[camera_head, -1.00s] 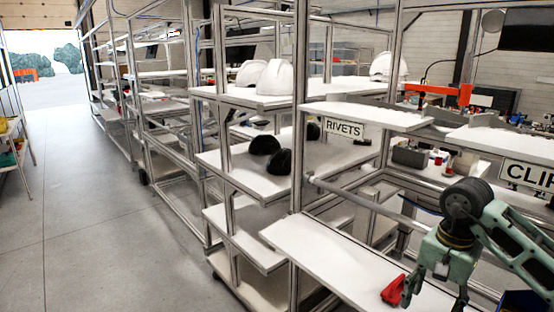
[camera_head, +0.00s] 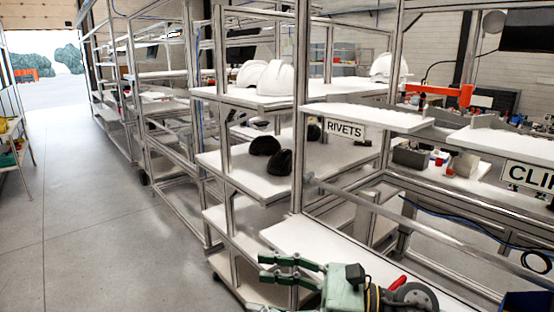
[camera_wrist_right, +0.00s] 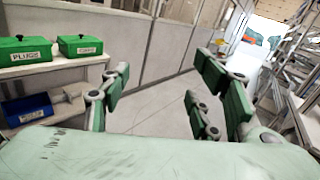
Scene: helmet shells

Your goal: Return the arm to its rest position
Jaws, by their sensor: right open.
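My right gripper (camera_head: 264,282) is at the bottom centre of the head view, its green fingers pointing left. It is open, with nothing between the fingers, in front of the low white shelf (camera_head: 310,236). In the right wrist view the spread fingers (camera_wrist_right: 160,95) frame bare grey floor. White helmet shells (camera_head: 275,78) stand on the upper shelf of the rack, apart from the gripper. Black shells (camera_head: 280,162) lie on the shelf below. My left gripper is not in view.
A horizontal rail (camera_head: 420,225) crosses in front of the workbench at right. The aisle floor (camera_head: 100,220) at left is clear. In the right wrist view, green boxes (camera_wrist_right: 25,49) and a blue bin (camera_wrist_right: 28,108) sit on shelves at left.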

